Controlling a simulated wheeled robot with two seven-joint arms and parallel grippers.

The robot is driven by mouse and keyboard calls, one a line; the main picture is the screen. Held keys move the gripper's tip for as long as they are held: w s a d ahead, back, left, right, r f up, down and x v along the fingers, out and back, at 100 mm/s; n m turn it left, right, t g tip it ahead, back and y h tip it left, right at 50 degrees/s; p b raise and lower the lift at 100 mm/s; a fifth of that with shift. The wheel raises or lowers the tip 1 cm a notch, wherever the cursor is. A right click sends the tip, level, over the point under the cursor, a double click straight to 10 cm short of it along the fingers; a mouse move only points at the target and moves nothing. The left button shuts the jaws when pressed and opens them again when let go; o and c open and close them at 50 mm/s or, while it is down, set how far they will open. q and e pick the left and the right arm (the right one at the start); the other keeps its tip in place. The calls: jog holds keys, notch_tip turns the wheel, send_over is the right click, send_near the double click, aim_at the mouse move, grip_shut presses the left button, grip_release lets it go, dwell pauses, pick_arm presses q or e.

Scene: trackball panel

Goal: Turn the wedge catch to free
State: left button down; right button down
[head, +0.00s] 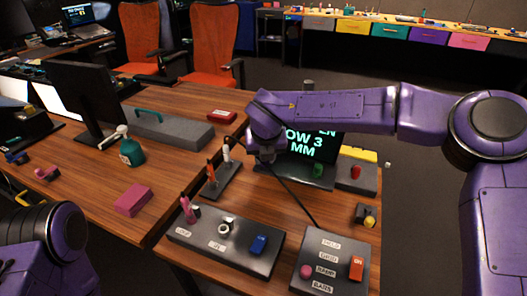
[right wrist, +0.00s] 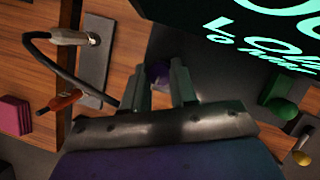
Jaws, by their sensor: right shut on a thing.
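My right gripper (head: 266,156) hangs over the panel in front of the screen, at the end of the arm from the right. I cannot make out for sure which part is the wedge catch. My left arm shows only at the lower left; its gripper is out of view.
A screen (head: 326,148) with green text stands right behind the gripper. A rack (head: 222,180) with white and orange tools and a black cable lie close by. Two dark control boxes (head: 195,245) (head: 318,240) stand nearer. A pink block (head: 133,200) lies left, with bare wood around it.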

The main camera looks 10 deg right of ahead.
jog(key=shift+w+d+r+n+y+p, duration=0.1)
jog(key=shift+r+n+y+p, duration=0.15)
jog(key=shift+n+p, duration=0.35)
jog(key=shift+f+n, duration=0.1)
jog(key=shift+n, duration=0.2)
jog(key=c, duration=0.9)
grip_release()
jog(key=shift+f, duration=0.1)
jog(key=v, duration=1)
jog(key=shift+r, duration=0.3)
